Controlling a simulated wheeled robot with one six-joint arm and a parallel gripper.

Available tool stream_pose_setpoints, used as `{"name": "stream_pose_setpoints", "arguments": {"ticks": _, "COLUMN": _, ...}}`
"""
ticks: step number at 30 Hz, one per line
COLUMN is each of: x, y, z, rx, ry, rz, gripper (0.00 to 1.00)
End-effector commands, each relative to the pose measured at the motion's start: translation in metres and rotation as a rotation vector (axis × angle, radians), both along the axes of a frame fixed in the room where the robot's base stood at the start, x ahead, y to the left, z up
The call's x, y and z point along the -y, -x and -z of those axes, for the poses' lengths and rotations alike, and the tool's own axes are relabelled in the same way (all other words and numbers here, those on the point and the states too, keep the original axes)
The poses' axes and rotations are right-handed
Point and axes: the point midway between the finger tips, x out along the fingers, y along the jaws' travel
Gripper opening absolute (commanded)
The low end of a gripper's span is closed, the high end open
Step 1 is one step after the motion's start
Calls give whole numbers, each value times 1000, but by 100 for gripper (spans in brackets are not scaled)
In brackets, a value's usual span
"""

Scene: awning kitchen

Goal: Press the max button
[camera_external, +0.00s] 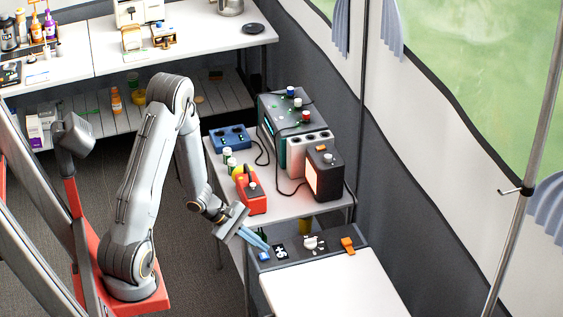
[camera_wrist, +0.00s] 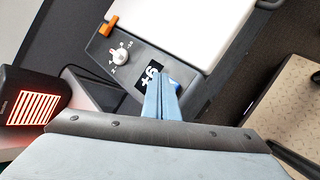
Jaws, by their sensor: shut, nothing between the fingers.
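A dark grey control panel (camera_external: 329,255) with a white plate (camera_external: 335,292) carries a blue button (camera_external: 264,257), a small black display (camera_external: 280,252), a white knob (camera_external: 311,243) and an orange switch (camera_external: 348,245). My gripper (camera_external: 266,247) is shut and empty, its blue fingers pointing down at the panel's left end. In the wrist view the fingertips (camera_wrist: 165,77) are beside the display (camera_wrist: 152,73) and partly cover the blue button (camera_wrist: 175,85). I cannot tell whether they touch it. No readable "max" label shows.
Behind the panel, a table (camera_external: 285,208) holds a red device (camera_external: 251,192), a black heater with a glowing front (camera_external: 324,174), a blue box (camera_external: 231,138) and a teal machine (camera_external: 284,118). The grey wall is close on the right.

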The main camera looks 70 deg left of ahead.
Motion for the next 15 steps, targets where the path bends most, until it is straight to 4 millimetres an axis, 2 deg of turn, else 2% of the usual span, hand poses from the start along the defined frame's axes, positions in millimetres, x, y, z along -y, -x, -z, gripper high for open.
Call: {"name": "stream_pose_setpoints", "arguments": {"ticks": 15, "x": 0, "y": 0, "z": -48, "rx": 1, "ry": -1, "rz": 1, "gripper": 0}}
